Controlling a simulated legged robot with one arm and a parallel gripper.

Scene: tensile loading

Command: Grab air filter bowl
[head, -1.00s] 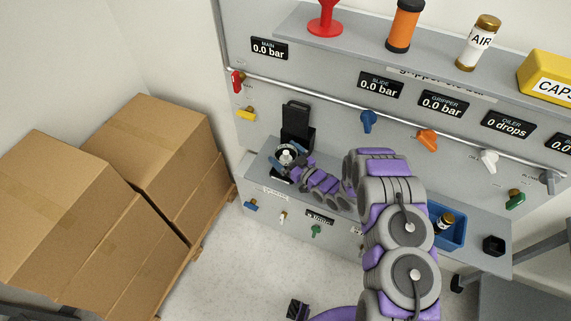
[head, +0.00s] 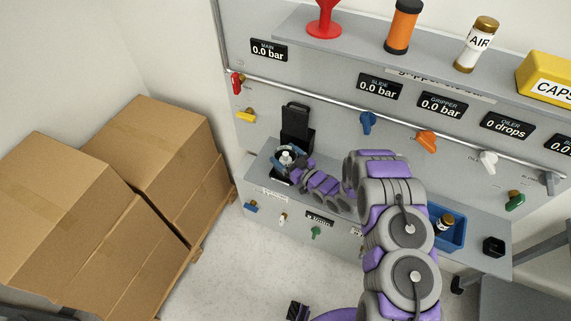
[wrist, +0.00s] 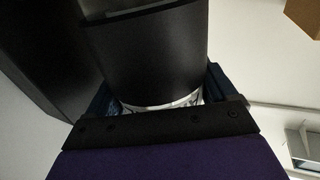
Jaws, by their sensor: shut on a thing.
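The air filter unit (head: 296,126) is a black housing on the grey panel, at the left end of the lower shelf. The air filter bowl (head: 286,156) shows in the head view as a small pale piece below the housing, between my blue fingertips. My gripper (head: 287,160) is shut on it. In the wrist view a black cylinder (wrist: 150,52) fills the middle, with a white marked band (wrist: 165,104) at its lower edge. My blue fingers (wrist: 158,95) stand on both sides of it. The gripper's dark crossbar hides what lies below.
The grey lower shelf (head: 262,167) runs along under my arm. A blue bin (head: 452,238) with a small bottle and a black cup (head: 493,246) stand to the right. Coloured valves, including a blue one (head: 367,123), stick out of the panel. Cardboard boxes (head: 150,150) stand at left.

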